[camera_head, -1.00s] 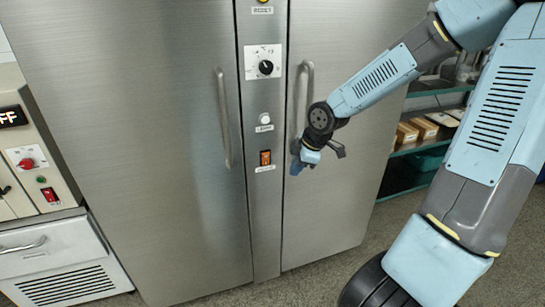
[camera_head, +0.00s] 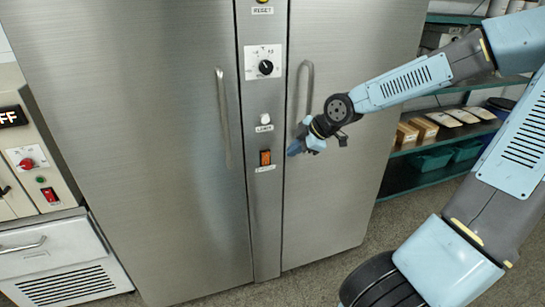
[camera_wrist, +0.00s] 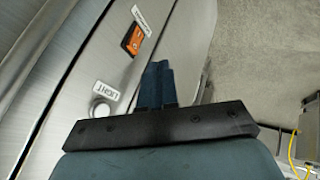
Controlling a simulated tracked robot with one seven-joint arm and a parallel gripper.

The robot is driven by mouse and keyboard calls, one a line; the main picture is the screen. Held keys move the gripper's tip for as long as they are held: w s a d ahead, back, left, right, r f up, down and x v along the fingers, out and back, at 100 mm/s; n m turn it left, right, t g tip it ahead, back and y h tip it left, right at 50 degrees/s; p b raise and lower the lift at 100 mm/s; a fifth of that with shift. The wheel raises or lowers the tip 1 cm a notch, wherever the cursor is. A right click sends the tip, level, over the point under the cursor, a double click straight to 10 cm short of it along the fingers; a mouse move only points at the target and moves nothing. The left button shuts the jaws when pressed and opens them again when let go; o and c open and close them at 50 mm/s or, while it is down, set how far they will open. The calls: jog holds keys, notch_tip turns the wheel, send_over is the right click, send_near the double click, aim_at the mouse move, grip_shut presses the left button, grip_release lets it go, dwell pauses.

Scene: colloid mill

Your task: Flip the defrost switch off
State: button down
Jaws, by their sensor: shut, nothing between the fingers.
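The defrost switch is an orange rocker in a dark frame (camera_head: 265,158), low on the steel strip between the two cabinet doors, with a small label under it. It also shows lit orange in the wrist view (camera_wrist: 133,40), with its label above it there. The label's text is too small to read surely. My gripper (camera_head: 293,151) is shut and empty, just right of the switch and in front of the right door's edge, apart from the switch. In the wrist view its blue fingers (camera_wrist: 159,84) lie together, below and right of the switch.
Above the switch are a white LIGHT button (camera_head: 265,119), a black dial (camera_head: 266,67) and a RESET label. The right door's handle (camera_head: 307,90) stands close above my gripper. A machine with red controls (camera_head: 30,160) is at left. Shelves (camera_head: 440,150) stand at right.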

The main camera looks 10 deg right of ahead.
aim_at(266, 159)
jog(key=shift+w+a+f, duration=0.85)
jog(key=shift+w+f, duration=0.3)
jog(key=shift+w, duration=0.2)
jog(key=shift+w+a+f, duration=0.9)
jog(key=shift+w+f, duration=0.3)
jog(key=shift+w, duration=0.2)
jog(key=shift+w+a+f, duration=0.85)
jog(key=shift+w+f, duration=0.3)
jog(key=shift+w, duration=0.2)
